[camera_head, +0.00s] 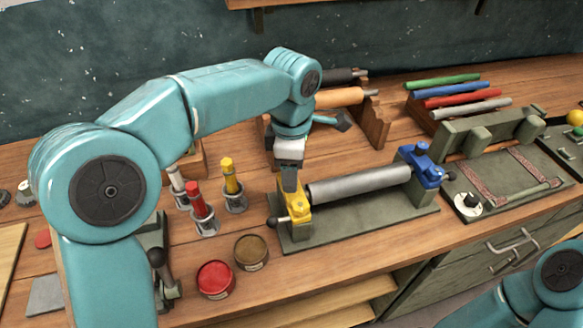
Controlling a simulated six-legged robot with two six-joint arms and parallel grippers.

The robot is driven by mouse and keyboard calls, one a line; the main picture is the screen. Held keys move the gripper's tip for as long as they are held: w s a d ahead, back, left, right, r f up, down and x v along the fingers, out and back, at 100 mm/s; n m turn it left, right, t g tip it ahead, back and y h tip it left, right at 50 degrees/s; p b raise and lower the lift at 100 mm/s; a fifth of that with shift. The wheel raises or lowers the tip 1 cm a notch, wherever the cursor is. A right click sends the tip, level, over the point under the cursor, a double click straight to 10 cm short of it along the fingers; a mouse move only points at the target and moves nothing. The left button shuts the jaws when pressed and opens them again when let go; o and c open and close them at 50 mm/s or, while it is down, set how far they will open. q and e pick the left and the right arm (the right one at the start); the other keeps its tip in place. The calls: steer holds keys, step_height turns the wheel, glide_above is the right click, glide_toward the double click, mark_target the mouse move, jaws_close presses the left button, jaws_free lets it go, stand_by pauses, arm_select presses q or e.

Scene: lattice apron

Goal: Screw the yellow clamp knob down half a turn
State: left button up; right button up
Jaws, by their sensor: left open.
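The yellow clamp (297,215) stands at the left end of a green stand (330,233) and holds one end of a grey roller (360,186). A blue clamp (425,168) holds the roller's right end. My left gripper (290,186) points down right over the yellow clamp and hides most of its top, where the knob is. The gripper is open; I cannot tell whether its fingers touch the knob or stand around it. My right gripper is out of view; only part of my right arm shows at the lower right.
Red (203,210) and yellow (233,185) tubes stand in holders left of the clamp. A red tin (215,279) and a brown tin (251,252) sit in front. Coloured rollers (450,90) lie on a rack behind. A green press bed (505,180) is at right.

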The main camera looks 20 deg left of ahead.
arm_select(q)
steer(key=shift+a, duration=0.1)
steer(key=c, duration=0.3)
jaws_close()
